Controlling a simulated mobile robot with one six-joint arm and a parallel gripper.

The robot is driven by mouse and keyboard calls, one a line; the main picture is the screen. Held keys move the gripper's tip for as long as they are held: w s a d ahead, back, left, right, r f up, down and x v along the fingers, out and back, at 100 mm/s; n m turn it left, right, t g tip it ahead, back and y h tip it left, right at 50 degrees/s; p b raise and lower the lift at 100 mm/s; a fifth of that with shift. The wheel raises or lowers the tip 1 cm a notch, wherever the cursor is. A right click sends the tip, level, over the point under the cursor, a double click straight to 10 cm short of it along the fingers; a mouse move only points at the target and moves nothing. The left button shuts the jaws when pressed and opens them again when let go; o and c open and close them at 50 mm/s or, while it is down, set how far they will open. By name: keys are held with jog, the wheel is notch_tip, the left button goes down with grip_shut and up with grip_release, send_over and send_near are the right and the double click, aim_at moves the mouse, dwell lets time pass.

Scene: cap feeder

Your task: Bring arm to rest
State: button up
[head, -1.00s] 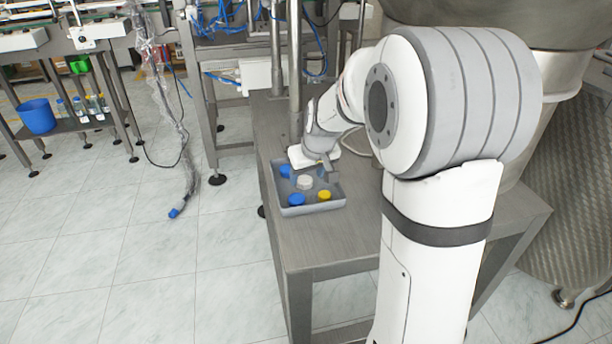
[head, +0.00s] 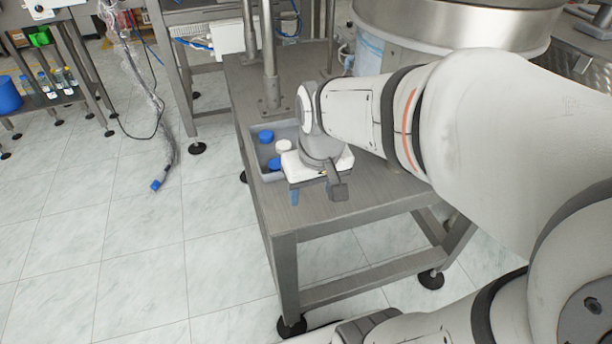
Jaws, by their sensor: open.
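My gripper (head: 316,193) is open, with its two fingers apart and nothing seen between them. It hangs over the front right part of the grey tray (head: 254,165), near the table's front edge. My white arm reaches in from the right of the head view. The tray sits on the metal table (head: 245,87). In it show a blue cap (head: 265,136), a white cap (head: 283,146) and another blue cap (head: 275,163). The right part of the tray is hidden behind my gripper and wrist.
Two metal posts (head: 269,60) rise from the table behind the tray. A large steel bowl (head: 450,22) stands at the back right. At the left are a rack with bottles (head: 58,80) and a wrapped hanging cable (head: 150,100).

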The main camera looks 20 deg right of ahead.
jog(key=shift+m+g, duration=0.3)
jog(key=s, duration=0.1)
jog(key=s+f, duration=0.1)
jog(key=s, duration=0.2)
jog(key=shift+s+f, duration=0.35)
jog(key=shift+f, duration=0.05)
jog(key=shift+r, duration=0.1)
notch_tip(320, 180, up, 22)
jog(key=t+p, duration=0.1)
jog(key=p, duration=1.8)
jog(key=shift+f, duration=0.25)
